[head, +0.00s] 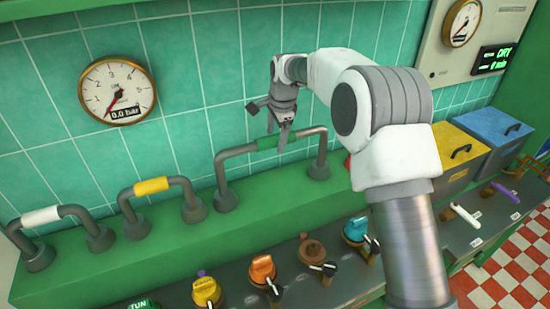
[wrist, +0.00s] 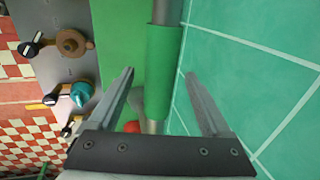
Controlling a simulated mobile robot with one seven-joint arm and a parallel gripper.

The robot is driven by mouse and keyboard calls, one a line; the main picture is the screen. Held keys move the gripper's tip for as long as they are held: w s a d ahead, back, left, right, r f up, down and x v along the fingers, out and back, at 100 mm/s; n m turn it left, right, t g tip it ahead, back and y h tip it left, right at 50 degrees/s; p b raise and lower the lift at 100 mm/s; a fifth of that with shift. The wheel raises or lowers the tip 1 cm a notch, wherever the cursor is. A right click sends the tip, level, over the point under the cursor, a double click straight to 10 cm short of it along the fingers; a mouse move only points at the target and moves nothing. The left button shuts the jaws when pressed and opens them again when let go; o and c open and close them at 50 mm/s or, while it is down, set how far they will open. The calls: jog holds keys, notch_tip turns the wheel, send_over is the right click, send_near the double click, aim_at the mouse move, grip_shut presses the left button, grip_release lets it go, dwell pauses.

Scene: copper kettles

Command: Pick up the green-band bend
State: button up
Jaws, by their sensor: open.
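The green-band bend (head: 240,150) is a grey pipe arch with a green band on its top bar. Both its ends stand in sockets on the green ledge. My gripper (head: 282,145) is at the bend's top bar, near the right end of the green band. In the wrist view the green band (wrist: 163,70) runs between the two open fingers of my gripper (wrist: 160,85), with a gap visible on each side. I cannot tell how far the fingertips reach past the bar.
A white-band bend (head: 42,217) and a yellow-band bend (head: 152,186) stand to the left on the green ledge (head: 170,255). The tiled wall (head: 190,100) is close behind. Valve knobs (head: 262,268) line the front panel. Yellow (head: 455,150) and blue (head: 490,128) bins stand at right.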

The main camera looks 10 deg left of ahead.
jog(key=x, duration=0.5)
jog(key=shift+p, duration=0.35)
jog(key=c, duration=1.2)
jog(key=shift+w+r, duration=0.1)
grip_shut()
jog(key=shift+r, duration=0.15)
